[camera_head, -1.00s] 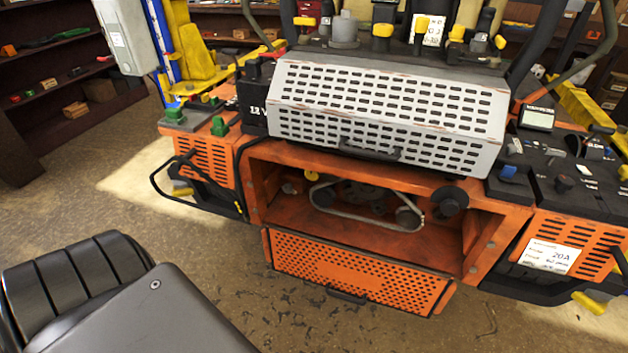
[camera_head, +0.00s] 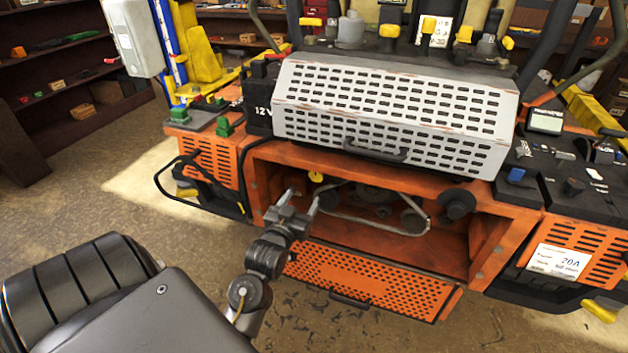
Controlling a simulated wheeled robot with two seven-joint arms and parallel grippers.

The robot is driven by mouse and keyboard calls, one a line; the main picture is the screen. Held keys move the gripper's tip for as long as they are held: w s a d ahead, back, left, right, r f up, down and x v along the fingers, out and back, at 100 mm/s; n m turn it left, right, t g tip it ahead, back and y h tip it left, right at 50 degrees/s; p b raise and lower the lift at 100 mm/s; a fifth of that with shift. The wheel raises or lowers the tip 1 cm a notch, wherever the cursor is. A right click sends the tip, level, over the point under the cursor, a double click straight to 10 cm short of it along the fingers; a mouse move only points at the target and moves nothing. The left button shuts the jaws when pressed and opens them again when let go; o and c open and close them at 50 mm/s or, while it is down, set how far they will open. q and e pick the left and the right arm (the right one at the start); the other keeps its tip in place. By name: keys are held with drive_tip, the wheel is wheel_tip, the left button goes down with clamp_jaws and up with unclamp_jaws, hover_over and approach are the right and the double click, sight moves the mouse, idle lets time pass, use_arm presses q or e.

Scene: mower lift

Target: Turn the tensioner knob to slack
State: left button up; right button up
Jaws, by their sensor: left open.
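The orange bay (camera_head: 390,180) in the mower's front stands open. Inside it a pale belt (camera_head: 375,219) loops around dark pulleys. A black round knob (camera_head: 456,205) sits at the bay's right side, and a small yellow knob (camera_head: 316,177) sits at its upper left. No label shows which one is the tensioner knob. My left gripper (camera_head: 301,200) is open and empty at the bay's left part, just below the yellow knob in the picture and left of the black knob. I cannot tell whether it touches anything. My right gripper is not in view.
The perforated orange panel (camera_head: 365,284) hangs down in front of the bay, below my left gripper. A grey perforated cover (camera_head: 395,115) with a handle juts out above the bay. The floor before the mower is mostly clear.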

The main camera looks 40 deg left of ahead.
sight(316, 177)
use_arm(q)
drive_tip(key=p+x, duration=0.2)
drive_tip(key=x, duration=0.7)
drive_tip(key=shift+w+a, duration=0.15)
drive_tip(key=shift+w, duration=0.25)
drive_tip(key=c, duration=1.3)
clamp_jaws()
